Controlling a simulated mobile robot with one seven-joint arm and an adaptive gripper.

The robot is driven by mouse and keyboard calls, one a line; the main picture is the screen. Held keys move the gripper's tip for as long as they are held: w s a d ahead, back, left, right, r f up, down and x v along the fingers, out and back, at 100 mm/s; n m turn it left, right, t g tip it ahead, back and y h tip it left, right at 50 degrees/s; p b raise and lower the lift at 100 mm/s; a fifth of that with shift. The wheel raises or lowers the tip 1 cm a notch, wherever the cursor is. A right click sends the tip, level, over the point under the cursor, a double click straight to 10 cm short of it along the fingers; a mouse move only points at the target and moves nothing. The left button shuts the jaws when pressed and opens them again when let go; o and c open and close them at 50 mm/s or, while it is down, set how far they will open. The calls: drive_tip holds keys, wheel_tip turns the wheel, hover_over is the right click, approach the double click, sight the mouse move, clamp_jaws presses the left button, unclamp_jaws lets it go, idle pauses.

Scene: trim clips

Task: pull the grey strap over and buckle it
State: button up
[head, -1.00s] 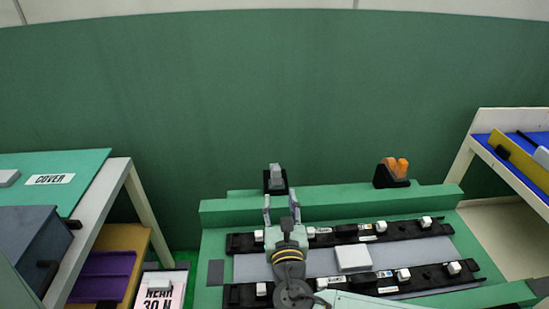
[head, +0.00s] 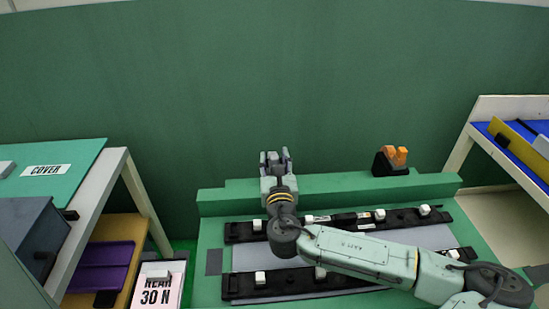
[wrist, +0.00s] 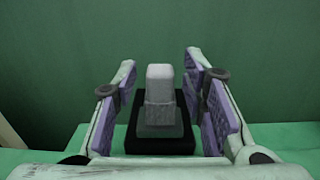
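In the wrist view my gripper (wrist: 160,75) is open, with purple-padded fingers apart on both sides. A light grey block (wrist: 160,85) stands upright on a stepped black base (wrist: 160,146) between the fingers, with gaps to both. It appears not to be touched. I cannot make out a grey strap or a buckle in any view.
Two black rails (head: 235,231) with several white clips lie on the green bench (head: 212,240), around a grey panel (head: 445,235). A black holder with orange pieces (head: 397,155) stands on the back ledge. Shelves stand left (head: 108,180) and right (head: 462,150). My arm covers part of the bench.

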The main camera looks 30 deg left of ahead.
drive_tip(key=shift+w, duration=0.1)
drive_tip(key=shift+c, duration=0.5)
clamp_jaws()
idle(0.4)
